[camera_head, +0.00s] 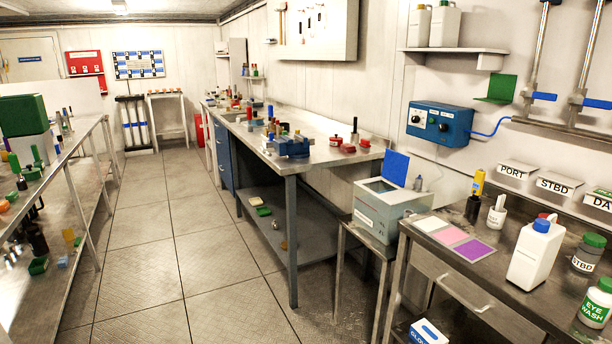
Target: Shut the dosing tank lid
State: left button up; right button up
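A pale grey box-shaped tank (388,212) with a label on its front stands on a small metal stand, right of centre; I take it to be the dosing tank. Its blue lid (397,168) is open and stands up at the back of the tank. The opening on top shows. Neither of my grippers is in the head view.
A bench with a white blue-capped jug (535,252), bottles and coloured cards (455,238) is right of the tank. A long workbench (300,150) with tools runs behind it. A shelf rack (62,190) lines the left. The floor aisle (165,240) is clear.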

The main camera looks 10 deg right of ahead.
aim_at(395, 164)
jog(key=i+j+z, duration=0.25)
jog(key=i, duration=0.25)
jog(key=i+j+z, duration=0.2)
jog(key=i, duration=0.25)
jog(key=i+j+z, duration=0.15)
jog(key=z, duration=0.3)
jog(key=i+j+z, duration=0.25)
jog(key=z, duration=0.2)
jog(key=i+j+z, duration=0.25)
jog(key=z, duration=0.2)
jog(key=i+j+z, duration=0.1)
jog(key=j+z, duration=0.35)
jog(key=i+j+z, duration=0.1)
jog(key=j+z, duration=0.2)
jog(key=i+j+z, duration=0.1)
jog(key=j+z, duration=0.15)
jog(key=j, duration=0.1)
